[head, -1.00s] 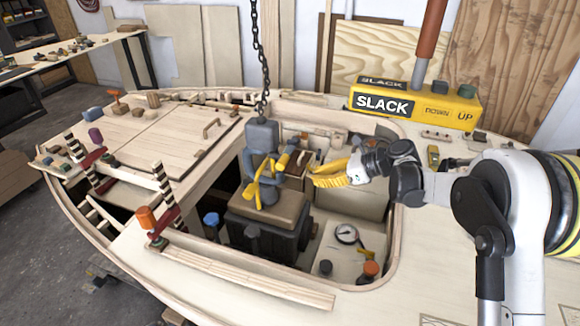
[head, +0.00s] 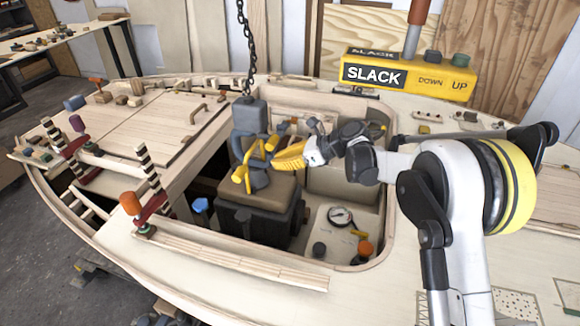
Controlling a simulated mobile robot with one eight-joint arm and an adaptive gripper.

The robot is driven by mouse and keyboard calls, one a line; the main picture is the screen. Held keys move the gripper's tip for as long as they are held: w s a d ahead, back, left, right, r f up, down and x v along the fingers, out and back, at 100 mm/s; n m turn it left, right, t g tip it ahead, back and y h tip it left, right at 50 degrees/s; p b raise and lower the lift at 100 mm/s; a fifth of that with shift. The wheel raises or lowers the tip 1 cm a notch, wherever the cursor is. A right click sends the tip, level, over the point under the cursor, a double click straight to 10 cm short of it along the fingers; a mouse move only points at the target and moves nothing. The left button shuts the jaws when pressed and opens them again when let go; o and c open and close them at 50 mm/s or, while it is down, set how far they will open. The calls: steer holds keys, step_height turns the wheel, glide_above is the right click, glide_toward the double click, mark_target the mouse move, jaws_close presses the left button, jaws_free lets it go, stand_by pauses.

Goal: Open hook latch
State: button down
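A blue-grey hook block (head: 249,117) hangs on a dark chain (head: 247,45) over a dark boxy unit with a brown top (head: 263,192). Yellow parts (head: 243,172), which look like the latch or a sling at the hook, show in front of the block's lower end. My gripper (head: 276,158) comes in from the right with its yellow fingers pointing left. Its tips are close to the yellow parts; I cannot tell whether they touch. The fingers overlap from this side, so their opening is unclear.
The hook hangs inside a rimmed cockpit opening (head: 383,215) in the plywood deck. A round gauge (head: 340,216) and an orange knob (head: 365,248) sit at its front right. A yellow box reading SLACK (head: 409,75) stands behind. Orange-handled clamps (head: 131,203) stand at left.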

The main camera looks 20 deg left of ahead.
steer(key=shift+s+a+r, duration=0.1)
steer(key=shift+s+r, duration=0.05)
steer(key=shift+r, duration=1.3)
steer(key=shift+r, duration=0.1)
steer(key=r+h+p, duration=0.1)
steer(key=p, duration=0.1)
steer(key=r+h+p, duration=0.1)
steer(key=p, duration=0.1)
steer(key=shift+d+r+h, duration=0.25)
steer(key=shift+d+h, duration=0.05)
steer(key=shift+h, duration=0.1)
steer(key=w+d, duration=0.1)
steer(key=d, duration=1.1)
steer(key=shift+w+d+r, duration=0.25)
steer(key=shift+d+r, duration=0.15)
